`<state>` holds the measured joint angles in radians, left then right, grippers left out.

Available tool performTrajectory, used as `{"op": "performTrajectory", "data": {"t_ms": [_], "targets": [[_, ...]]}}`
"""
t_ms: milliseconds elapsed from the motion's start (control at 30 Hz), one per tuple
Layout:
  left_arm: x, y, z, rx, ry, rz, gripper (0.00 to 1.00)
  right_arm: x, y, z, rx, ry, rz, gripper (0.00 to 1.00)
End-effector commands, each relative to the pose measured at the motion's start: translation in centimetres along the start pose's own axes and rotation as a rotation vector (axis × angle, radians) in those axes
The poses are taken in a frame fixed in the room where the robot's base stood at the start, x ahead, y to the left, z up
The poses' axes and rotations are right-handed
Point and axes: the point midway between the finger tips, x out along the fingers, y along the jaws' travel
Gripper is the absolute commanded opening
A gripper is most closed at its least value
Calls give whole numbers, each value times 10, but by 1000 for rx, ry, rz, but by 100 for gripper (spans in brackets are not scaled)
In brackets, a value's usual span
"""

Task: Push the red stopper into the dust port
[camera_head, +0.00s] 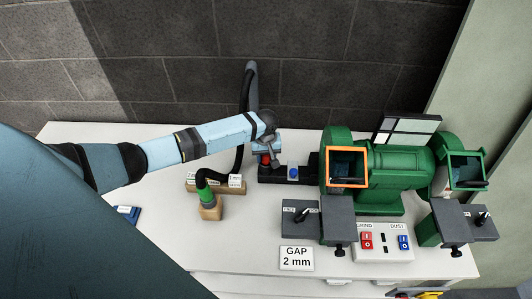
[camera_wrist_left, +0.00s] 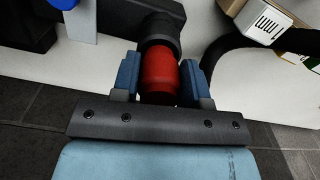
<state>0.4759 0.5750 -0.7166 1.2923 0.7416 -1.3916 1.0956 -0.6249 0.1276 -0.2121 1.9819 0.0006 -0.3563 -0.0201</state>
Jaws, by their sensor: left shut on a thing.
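The red stopper (camera_wrist_left: 160,76) is between the two blue fingers of my left gripper (camera_wrist_left: 161,66), which is shut on it. In the left wrist view its far end meets a round black port (camera_wrist_left: 158,30); I cannot tell how deep it sits inside. In the head view my left gripper (camera_head: 266,148) is at the left end of the grinder's black duct, and only a bit of the red stopper (camera_head: 265,159) shows beneath it. The port's mouth is mostly hidden there by the gripper. My right gripper is not in view.
The green bench grinder (camera_head: 400,170) stands right of the gripper. A black hose (camera_head: 243,110) curves close behind and left of it, down to a green cuff (camera_head: 205,193) on a wooden block. A blue knob (camera_head: 293,172) sits on the duct. The table's front left is mostly clear.

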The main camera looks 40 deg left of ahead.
Motion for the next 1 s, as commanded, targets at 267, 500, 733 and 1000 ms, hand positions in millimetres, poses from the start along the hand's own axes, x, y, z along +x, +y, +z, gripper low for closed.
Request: {"op": "performTrajectory", "data": {"t_ms": [267,500,733,1000], "targets": [[8,0,0,0,0,0,18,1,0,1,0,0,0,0],[14,0,0,-1,0,0,18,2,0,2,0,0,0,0],[19,0,0,0,0,1,18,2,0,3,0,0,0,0],[19,0,0,0,0,1,71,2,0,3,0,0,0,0]]}}
